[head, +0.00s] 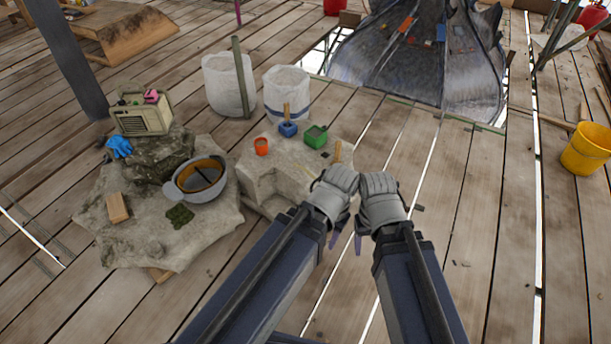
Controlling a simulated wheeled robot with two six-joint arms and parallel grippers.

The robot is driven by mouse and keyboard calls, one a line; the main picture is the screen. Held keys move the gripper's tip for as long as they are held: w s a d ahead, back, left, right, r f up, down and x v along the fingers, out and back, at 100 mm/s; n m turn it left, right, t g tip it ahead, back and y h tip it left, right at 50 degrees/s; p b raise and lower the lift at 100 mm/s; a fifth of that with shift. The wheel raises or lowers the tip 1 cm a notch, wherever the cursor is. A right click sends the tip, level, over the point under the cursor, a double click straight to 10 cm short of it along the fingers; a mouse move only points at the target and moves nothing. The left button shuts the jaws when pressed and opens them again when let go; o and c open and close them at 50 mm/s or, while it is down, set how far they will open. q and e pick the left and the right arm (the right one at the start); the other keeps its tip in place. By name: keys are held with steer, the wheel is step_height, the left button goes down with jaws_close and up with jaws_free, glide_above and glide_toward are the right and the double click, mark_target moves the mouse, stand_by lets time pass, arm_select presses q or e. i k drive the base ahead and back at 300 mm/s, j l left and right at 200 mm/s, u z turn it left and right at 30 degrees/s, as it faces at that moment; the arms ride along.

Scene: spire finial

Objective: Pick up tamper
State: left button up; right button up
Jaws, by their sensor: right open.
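A small blue tool with an upright wooden handle (288,129), which looks like the tamper, stands on the pale stone block ahead of my arms. My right gripper (359,242) is open and hangs low, right of and nearer than the block, well apart from the tool. My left gripper (334,239) is close beside it, mostly hidden behind my own arm, so its jaws cannot be made out. Neither gripper touches the tool.
An orange cup (261,146) and a green box (316,136) flank the tool. A wooden peg (338,151) stands at the block's right edge. Left, a rock slab (205,235) holds a grey bowl (184,193). White sacks (229,90) stand behind. Planks at right are mostly clear.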

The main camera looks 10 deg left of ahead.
mark_target(338, 145)
steer(key=i+l, duration=0.2)
steer(key=i, duration=0.35)
steer(key=i+l+u, duration=0.1)
steer(key=i+l, duration=0.15)
steer(key=i, duration=0.25)
steer(key=i+l, duration=0.25)
steer(key=i, duration=0.25)
steer(key=i+j+u, duration=0.05)
